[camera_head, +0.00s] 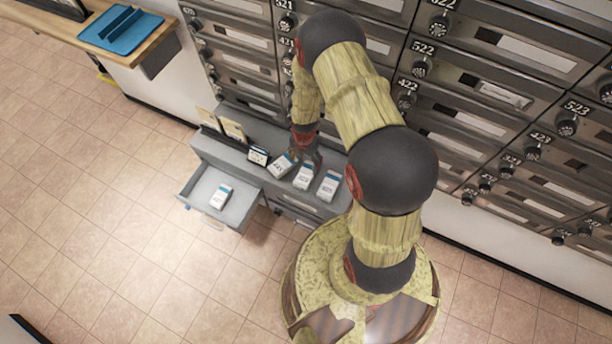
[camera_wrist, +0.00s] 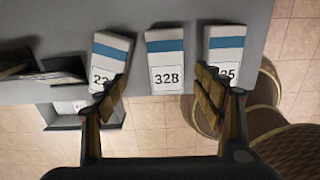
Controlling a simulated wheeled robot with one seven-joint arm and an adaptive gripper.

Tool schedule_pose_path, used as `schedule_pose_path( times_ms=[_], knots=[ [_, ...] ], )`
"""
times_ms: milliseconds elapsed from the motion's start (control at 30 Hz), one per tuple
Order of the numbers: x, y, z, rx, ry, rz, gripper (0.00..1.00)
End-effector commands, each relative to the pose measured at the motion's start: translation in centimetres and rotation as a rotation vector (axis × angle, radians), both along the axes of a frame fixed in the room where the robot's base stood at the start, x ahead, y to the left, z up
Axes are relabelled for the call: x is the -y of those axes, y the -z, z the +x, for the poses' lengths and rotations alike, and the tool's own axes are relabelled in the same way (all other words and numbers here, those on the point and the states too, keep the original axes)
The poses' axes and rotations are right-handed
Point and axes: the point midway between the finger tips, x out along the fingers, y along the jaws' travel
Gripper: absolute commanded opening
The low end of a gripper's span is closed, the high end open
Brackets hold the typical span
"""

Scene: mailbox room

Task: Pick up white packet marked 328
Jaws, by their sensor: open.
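The white packet marked 328 (camera_wrist: 166,70), with a blue band, lies on the grey cabinet top, in the middle of a row of three similar packets. In the head view it appears as the middle packet (camera_head: 304,177) of the row. My gripper (camera_wrist: 160,84) is open and empty, its fingers spread to either side of the 328 packet in the wrist view. The left finger overlaps the left packet (camera_wrist: 110,52) and the right finger overlaps the right packet (camera_wrist: 226,48), partly hiding their numbers. I cannot tell the gripper's height above them.
An open drawer (camera_head: 243,208) holds another white packet (camera_head: 221,197). Upright folders and a small dark box (camera_head: 258,155) stand left on the cabinet top (camera_head: 218,150). Mailboxes (camera_head: 470,95) line the wall behind. A blue tray (camera_head: 122,30) lies on a wooden counter. The tiled floor at left is clear.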

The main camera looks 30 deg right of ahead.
Motion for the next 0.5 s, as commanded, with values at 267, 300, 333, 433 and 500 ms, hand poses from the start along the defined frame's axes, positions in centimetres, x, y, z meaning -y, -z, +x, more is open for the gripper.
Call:
schedule_pose_path(
  times_ms=[267, 300, 333, 433, 500],
  knots=[
    [0.1, 3.3, -0.6, -0.008, -0.037, 0.002, 0.68],
    [0.1, 3.7, -0.6, -0.007, -0.037, 0.001, 0.68],
    [0.1, 3.9, -0.6, -0.007, -0.036, 0.001, 0.68],
    [0.1, 4.4, -0.6, -0.007, -0.036, 0.001, 0.68],
    [0.1, 5.2, -0.8, -0.008, -0.035, 0.002, 0.68]
  ],
)
